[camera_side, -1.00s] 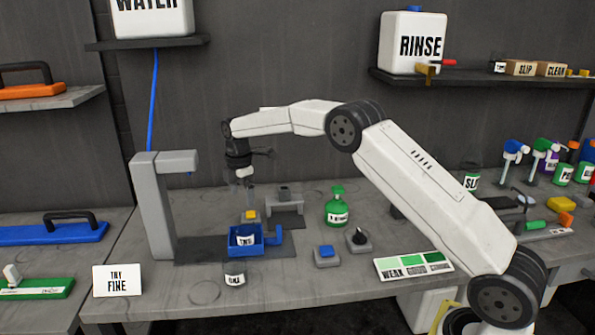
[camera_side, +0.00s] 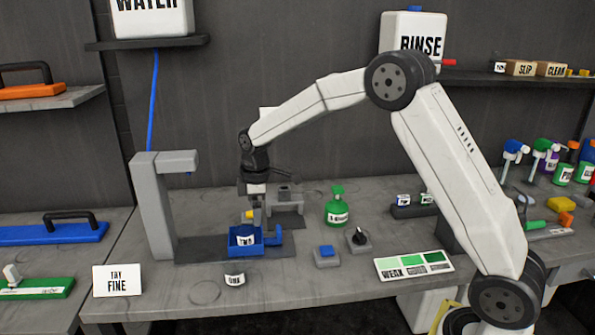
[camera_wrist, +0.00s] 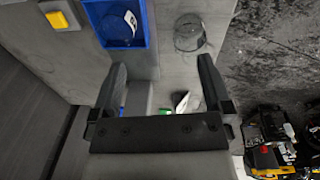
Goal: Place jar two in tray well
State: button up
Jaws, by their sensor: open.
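A jar with a white label that appears to read "TWO" (camera_side: 245,240) sits inside the blue tray (camera_side: 262,250) on the bench. In the wrist view the jar's label (camera_wrist: 130,20) shows inside the blue tray (camera_wrist: 151,30) at the top of the picture. My gripper (camera_side: 256,212) is just above and behind the tray in the side view. In the wrist view my gripper (camera_wrist: 161,68) has its fingers wide apart with nothing between them. How deep the jar sits in the well is not clear.
A clear jar (camera_side: 235,279) stands in front of the tray. A yellow button (camera_side: 247,215) is close behind the tray, and a grey post (camera_side: 153,205) stands to its left. A green bottle (camera_side: 337,207) and a blue-button box (camera_side: 326,255) are to the right.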

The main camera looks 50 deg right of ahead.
jog(key=s+a+f+m, duration=0.1)
jog(key=s+m, duration=0.4)
jog(key=s, duration=0.7)
jog(key=s+a+f+m+t, duration=0.1)
jog(key=s+a+f+m, duration=0.1)
jog(key=s, duration=0.9)
jog(key=a+m, duration=0.1)
jog(key=m, duration=0.1)
jog(key=shift+s+f+m+t, duration=0.3)
jog(key=shift+s+m, duration=0.1)
